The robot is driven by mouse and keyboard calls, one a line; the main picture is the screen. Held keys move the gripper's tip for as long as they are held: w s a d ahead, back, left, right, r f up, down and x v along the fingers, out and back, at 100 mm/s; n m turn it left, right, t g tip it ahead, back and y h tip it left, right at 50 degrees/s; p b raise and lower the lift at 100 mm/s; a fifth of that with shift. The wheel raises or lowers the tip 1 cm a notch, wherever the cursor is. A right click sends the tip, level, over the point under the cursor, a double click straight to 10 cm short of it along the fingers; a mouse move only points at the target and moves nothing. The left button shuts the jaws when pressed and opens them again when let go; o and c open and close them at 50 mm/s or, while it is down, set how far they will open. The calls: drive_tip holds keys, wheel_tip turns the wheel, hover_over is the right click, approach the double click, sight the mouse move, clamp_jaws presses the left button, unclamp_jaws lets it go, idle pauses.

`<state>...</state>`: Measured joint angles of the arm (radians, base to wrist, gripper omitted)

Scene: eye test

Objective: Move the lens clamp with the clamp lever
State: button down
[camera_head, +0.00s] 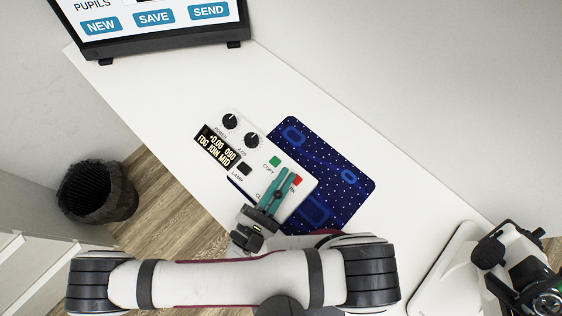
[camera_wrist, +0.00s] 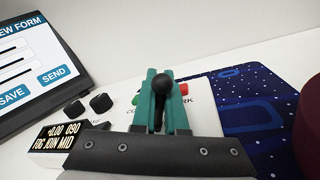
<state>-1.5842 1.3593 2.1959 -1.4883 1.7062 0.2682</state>
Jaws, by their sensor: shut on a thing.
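My gripper (camera_head: 282,180) has teal fingers and reaches over the lower right part of a white control box (camera_head: 222,130). In the wrist view, the gripper (camera_wrist: 161,78) is shut on the clamp lever, whose round black knob (camera_wrist: 163,84) shows between the fingers. I cannot make out the lens clamp itself in either view.
The box has two black dials (camera_head: 230,121), a display (camera_head: 215,146) reading "+0.00 090 FOG JOIN MID", a black lamp switch (camera_head: 244,169), a green button (camera_head: 274,161) and a red button (camera_head: 296,181). A dark blue patterned mat (camera_head: 350,194), a screen (camera_head: 150,38) and a black instrument (camera_head: 525,262) are around it.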

drive_tip(key=shift+d+m, duration=0.1)
drive_tip(key=shift+m, duration=0.3)
drive_tip(key=c, duration=1)
unclamp_jaws()
drive_tip(key=shift+o, duration=0.2)
drive_tip(key=shift+s, duration=0.15)
drive_tip(key=v, duration=1.5)
drive_tip(key=shift+s+a+f, duration=0.15)
drive_tip(key=shift+s+a, duration=0.05)
drive_tip(key=shift+a, duration=0.15)
